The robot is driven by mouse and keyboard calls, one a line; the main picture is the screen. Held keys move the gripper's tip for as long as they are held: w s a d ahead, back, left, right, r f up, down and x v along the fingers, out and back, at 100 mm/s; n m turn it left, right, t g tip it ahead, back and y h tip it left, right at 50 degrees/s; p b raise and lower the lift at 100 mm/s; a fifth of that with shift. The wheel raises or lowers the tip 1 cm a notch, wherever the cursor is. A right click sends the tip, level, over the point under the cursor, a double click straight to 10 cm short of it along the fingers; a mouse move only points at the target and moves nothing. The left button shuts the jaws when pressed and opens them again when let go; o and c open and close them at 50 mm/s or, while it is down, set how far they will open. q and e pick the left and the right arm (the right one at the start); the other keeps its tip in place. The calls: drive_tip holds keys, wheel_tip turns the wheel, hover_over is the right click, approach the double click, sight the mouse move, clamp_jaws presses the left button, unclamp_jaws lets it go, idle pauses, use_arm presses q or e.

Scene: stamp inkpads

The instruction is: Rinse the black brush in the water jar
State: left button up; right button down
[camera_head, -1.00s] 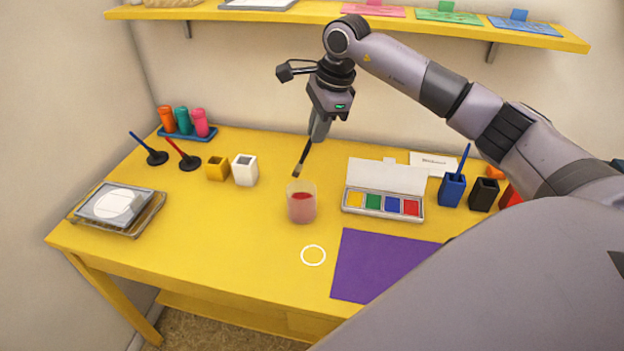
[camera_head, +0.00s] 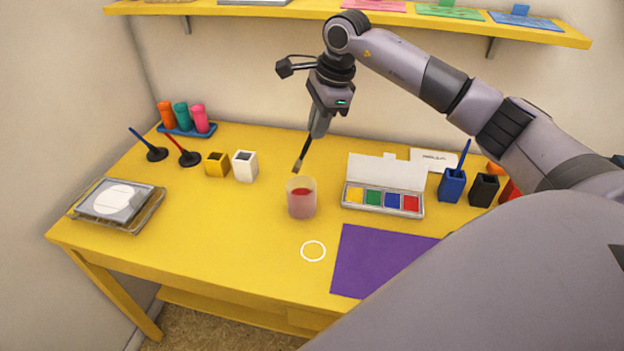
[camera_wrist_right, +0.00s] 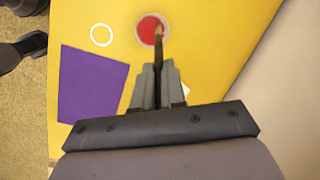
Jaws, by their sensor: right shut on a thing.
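My right gripper (camera_head: 318,133) is shut on the black brush (camera_head: 303,151), which hangs tilted with its bristles down and to the left. The bristle tip is just above the rim of the water jar (camera_head: 301,200), near its back edge. The jar is a clear cup with red-tinted water, standing on the yellow table. In the right wrist view the brush (camera_wrist_right: 159,45) runs out from the shut fingers (camera_wrist_right: 157,80) and its tip overlaps the jar (camera_wrist_right: 150,26). My left gripper is not in view.
A paint box (camera_head: 384,200) with its lid up stands right of the jar. A purple sheet (camera_head: 375,262) and a white ring (camera_head: 313,251) lie in front. White (camera_head: 245,166) and yellow (camera_head: 217,164) cups stand to the left. Blue (camera_head: 452,186) and black (camera_head: 484,190) holders stand at the right.

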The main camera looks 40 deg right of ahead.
drive_tip(key=shift+r+p, duration=1)
drive_tip(key=shift+r, duration=1)
